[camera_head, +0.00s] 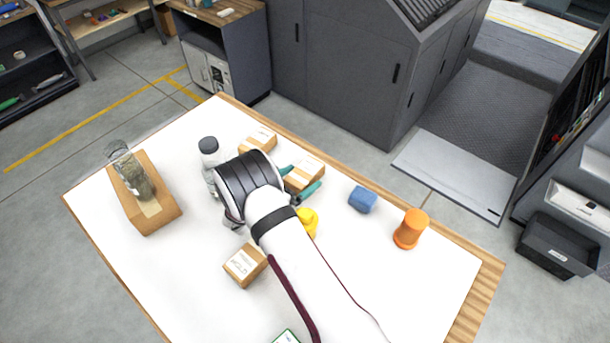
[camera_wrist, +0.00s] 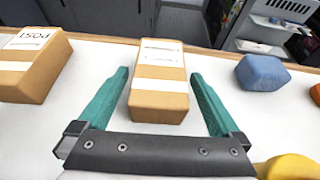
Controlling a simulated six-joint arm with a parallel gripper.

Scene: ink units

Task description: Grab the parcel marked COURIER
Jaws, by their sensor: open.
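A brown parcel (camera_wrist: 158,103) with a white label and pale tape stands between the two teal fingers of my gripper (camera_wrist: 160,74) in the wrist view. The fingers are open, one on each side, with a gap to the parcel. Its label is too small to read. The same parcel (camera_head: 308,167) shows beyond my wrist in the head view. A second parcel (camera_wrist: 37,63), marked POST upside down, lies to the left; it also shows in the head view (camera_head: 258,138). A third labelled parcel (camera_head: 246,264) lies nearer, left of my arm; its marking is not legible.
A blue block (camera_head: 362,199) and an orange cylinder (camera_head: 410,228) stand to the right on the white tabletop (camera_head: 400,290). A yellow object (camera_head: 308,221) is beside my arm.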

